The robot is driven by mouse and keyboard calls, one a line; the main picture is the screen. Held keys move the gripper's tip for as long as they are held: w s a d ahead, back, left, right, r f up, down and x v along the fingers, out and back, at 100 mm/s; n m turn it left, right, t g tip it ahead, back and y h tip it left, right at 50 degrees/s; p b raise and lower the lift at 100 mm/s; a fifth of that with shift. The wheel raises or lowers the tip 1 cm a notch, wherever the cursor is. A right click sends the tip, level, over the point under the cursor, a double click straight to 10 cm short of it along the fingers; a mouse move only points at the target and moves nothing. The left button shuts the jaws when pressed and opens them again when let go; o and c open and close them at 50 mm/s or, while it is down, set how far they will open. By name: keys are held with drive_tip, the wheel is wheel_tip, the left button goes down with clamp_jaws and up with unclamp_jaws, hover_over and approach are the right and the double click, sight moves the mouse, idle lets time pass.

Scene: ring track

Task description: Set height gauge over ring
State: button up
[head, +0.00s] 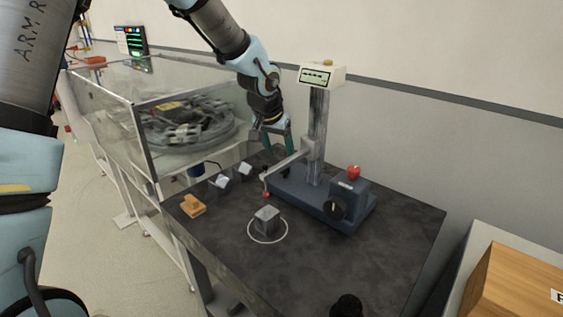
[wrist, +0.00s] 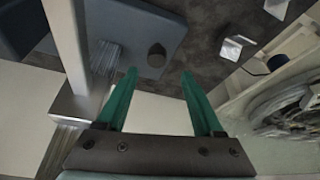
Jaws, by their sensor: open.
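The height gauge has a dark blue base (head: 290,190), a silver column (head: 318,125), a display head (head: 322,75) and a horizontal arm with a red-tipped probe (head: 265,193). It stands upright at the back of the dark table. The white ring (head: 251,236) is a thin circle on the tabletop, in front of the gauge, with a grey metal block (head: 267,219) inside it. The probe is behind the block, outside the ring. My gripper (head: 277,143) is open and empty, left of the column and above the base's left end. The wrist view shows the blue base (wrist: 135,35) beyond the green fingers (wrist: 158,75).
Two small metal blocks (head: 220,181) (head: 244,169) and an orange-brown piece (head: 193,206) lie on the table's left side. A clear-walled enclosure (head: 185,90) stands close behind on the left. A black knob (head: 347,306) is at the front edge. The table's right front is clear.

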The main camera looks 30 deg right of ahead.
drive_tip(key=v, duration=0.5)
drive_tip(key=shift+r, duration=0.2)
drive_tip(key=w+a+f+n+y, duration=0.1)
drive_tip(key=w+a+n, duration=0.15)
drive_tip(key=a, duration=0.95)
drive_tip(key=w+a+f+n+y, duration=0.1)
drive_tip(key=w+a+n+y, duration=0.15)
drive_tip(key=a, duration=0.95)
drive_tip(key=s+a+f+n, duration=0.1)
drive_tip(key=s+a+n, duration=0.2)
drive_tip(key=a, duration=0.6)
drive_tip(key=s+a+f+n, duration=0.1)
drive_tip(key=s+a, duration=0.4)
drive_tip(key=a, duration=0.5)
drive_tip(key=shift+n+g, duration=0.4)
drive_tip(key=shift+n, duration=0.5)
